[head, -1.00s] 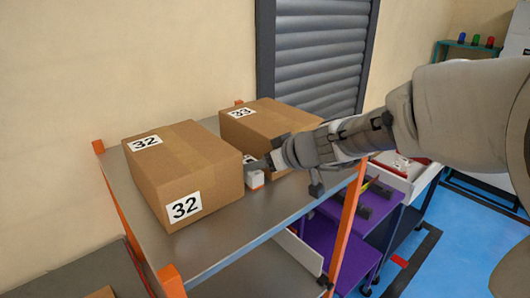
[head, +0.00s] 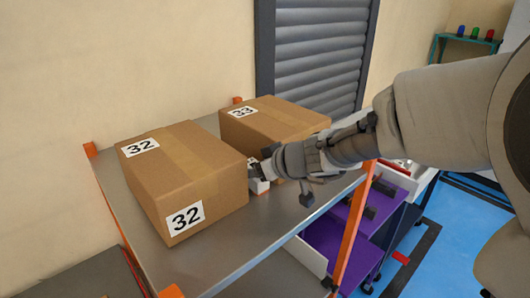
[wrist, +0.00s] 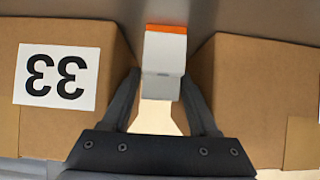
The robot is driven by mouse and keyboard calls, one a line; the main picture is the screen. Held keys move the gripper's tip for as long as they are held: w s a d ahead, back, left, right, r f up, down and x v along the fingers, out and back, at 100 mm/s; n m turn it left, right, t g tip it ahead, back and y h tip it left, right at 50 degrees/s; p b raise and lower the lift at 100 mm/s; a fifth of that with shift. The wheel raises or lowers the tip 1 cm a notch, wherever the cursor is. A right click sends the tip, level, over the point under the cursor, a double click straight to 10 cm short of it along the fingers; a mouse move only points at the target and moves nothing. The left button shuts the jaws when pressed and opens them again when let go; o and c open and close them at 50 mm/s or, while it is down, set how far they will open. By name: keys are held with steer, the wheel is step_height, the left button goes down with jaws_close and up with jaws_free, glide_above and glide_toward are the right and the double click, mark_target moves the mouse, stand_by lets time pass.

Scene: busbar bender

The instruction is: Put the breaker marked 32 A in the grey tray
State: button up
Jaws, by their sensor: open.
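A small white block with an orange end, likely a breaker (head: 259,186), stands on the metal shelf in the gap between two cardboard boxes. No rating can be read on it. In the wrist view the white block (wrist: 163,52) lies between the fingertips of my gripper (wrist: 160,78), with a finger on either side. My gripper is open, and small gaps seem to show beside the block. In the head view my gripper (head: 262,170) reaches into the gap from the right and partly hides the block. I cannot make out a grey tray.
The box marked 32 (head: 185,180) stands left of the block, and the box marked 33 (head: 270,122) stands behind it; both are close to my fingers. The shelf's front strip (head: 235,245) is bare. An orange post (head: 347,232) and a purple shelf unit (head: 325,245) are at right.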

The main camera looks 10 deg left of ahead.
jaws_close()
stand_by(0.3)
steer(key=shift+r, duration=0.1)
